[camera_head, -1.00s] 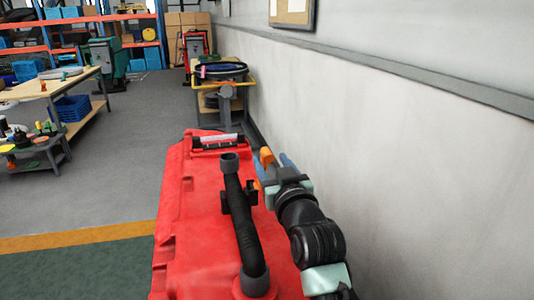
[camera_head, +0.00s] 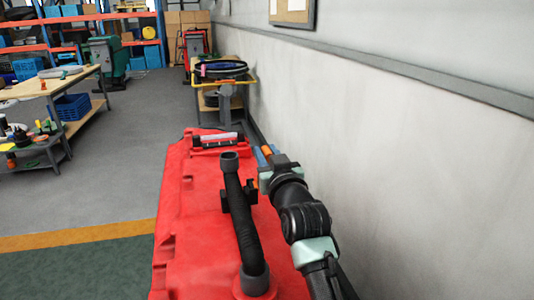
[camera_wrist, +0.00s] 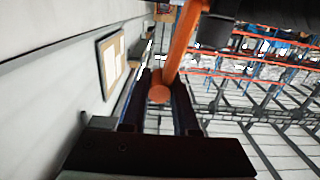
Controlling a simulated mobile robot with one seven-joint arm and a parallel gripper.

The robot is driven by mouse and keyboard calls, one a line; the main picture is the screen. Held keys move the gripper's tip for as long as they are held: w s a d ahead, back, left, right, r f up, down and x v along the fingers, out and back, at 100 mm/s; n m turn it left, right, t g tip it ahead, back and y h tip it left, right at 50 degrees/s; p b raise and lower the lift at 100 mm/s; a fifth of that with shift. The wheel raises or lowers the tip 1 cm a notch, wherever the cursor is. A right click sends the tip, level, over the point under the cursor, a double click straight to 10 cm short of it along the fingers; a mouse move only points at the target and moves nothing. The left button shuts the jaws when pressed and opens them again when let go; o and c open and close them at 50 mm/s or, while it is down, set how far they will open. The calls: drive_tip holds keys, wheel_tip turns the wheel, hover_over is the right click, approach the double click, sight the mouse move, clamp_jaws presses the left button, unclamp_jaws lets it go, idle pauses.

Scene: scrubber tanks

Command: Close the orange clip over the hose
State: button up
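The black hose (camera_head: 243,225) runs along the top of the red tank (camera_head: 190,225). A black holder (camera_head: 225,200) sits about its middle. The orange clip (camera_head: 267,150) stands up on the hose's right side, not across its top. Its lower part (camera_head: 254,185) shows beside the holder. My gripper (camera_head: 265,156) is at the clip's upper end, its blue fingers close on either side. In the wrist view the clip (camera_wrist: 181,45) runs down to a round end between my dark fingers (camera_wrist: 158,105). The gripper looks shut on it. A dark piece, perhaps the hose, fills the top right there.
A pale wall (camera_head: 400,150) stands close on the right of my arm. A cart (camera_head: 222,90) is beyond the tank. A workbench (camera_head: 50,90) stands at the left, with open floor between.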

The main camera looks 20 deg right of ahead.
clamp_jaws()
idle(1.0)
